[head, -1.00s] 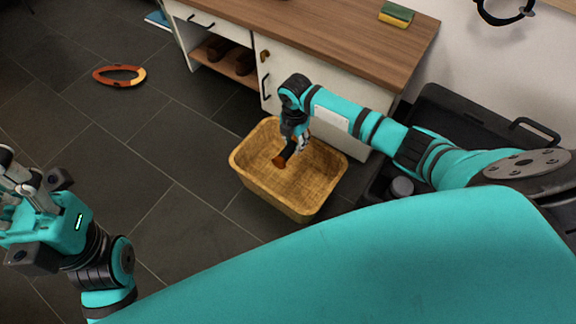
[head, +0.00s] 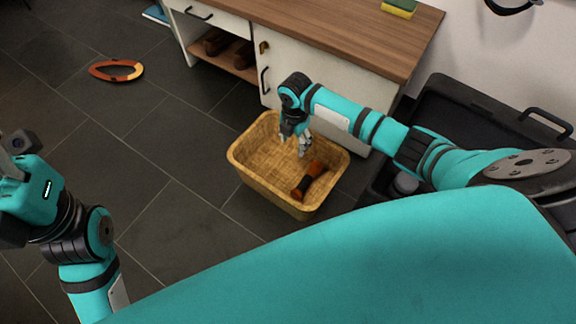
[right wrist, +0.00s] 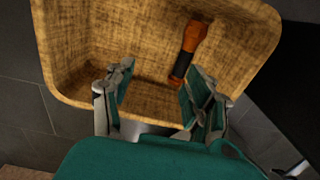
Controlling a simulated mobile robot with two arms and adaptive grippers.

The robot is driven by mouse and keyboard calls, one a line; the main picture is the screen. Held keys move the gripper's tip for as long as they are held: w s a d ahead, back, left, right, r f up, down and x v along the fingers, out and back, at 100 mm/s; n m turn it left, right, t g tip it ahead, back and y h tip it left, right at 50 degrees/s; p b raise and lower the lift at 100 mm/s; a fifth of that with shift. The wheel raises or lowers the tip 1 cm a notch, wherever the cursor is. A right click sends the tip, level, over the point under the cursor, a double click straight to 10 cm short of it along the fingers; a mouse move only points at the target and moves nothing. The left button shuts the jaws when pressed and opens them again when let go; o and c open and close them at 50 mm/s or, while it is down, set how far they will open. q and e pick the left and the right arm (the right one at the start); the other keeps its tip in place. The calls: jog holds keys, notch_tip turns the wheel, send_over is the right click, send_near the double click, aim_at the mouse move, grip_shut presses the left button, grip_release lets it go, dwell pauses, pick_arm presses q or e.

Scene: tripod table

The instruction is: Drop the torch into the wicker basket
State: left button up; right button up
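The wicker basket (head: 245,160) stands on the floor in front of the cabinet. The orange and black torch (head: 309,181) lies inside it, toward its right side in the head view. In the right wrist view the torch (right wrist: 188,48) lies inside the basket (right wrist: 75,60), beyond the fingers. My right gripper (head: 303,148) is over the basket; its fingers (right wrist: 150,88) are spread apart with nothing between them. My left gripper (head: 12,150) is at the left edge of the head view, partly cut off, so its fingers do not show clearly.
A wooden-topped cabinet (head: 330,35) stands behind the basket, with a sponge (head: 399,8) on top and shoes (head: 216,42) on its shelf. An open black case (head: 460,110) is at the right. An orange ring-shaped object (head: 116,71) lies on the floor at the left.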

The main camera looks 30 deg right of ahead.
notch_tip(320, 180, up, 12)
dwell(0.6)
